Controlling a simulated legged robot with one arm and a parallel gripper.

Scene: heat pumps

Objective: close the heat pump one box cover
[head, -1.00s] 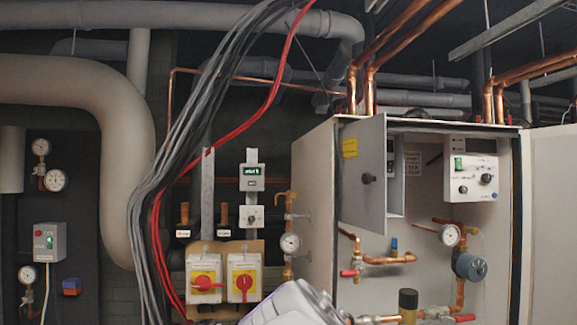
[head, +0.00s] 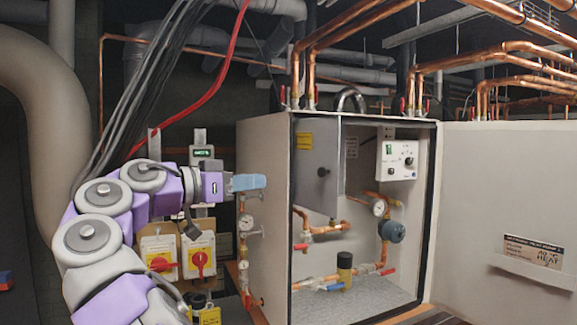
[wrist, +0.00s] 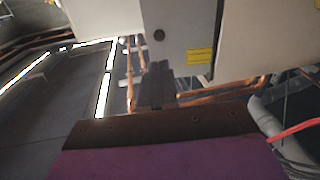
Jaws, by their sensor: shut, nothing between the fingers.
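The heat pump box (head: 262,170) is a pale cabinet with its front open. A wide pale outer door (head: 490,200) stands swung out to the right and bears a label with "HEAT" on it. A grey panel (head: 316,205) with a black knob and yellow sticker stands at the box's upper left; I cannot tell whether it is fully open. The panel also shows in the wrist view (wrist: 182,30). My gripper (head: 250,182) is shut and empty, in front of the box's left side wall. Its fingers (wrist: 158,80) point toward the panel in the wrist view.
Copper pipes, a gauge (head: 379,208) and a white control unit (head: 397,160) are inside the box. Red-and-yellow switches (head: 201,255) and another gauge (head: 246,222) are left of it. Cables (head: 150,90) hang at upper left. Space before the box looks clear.

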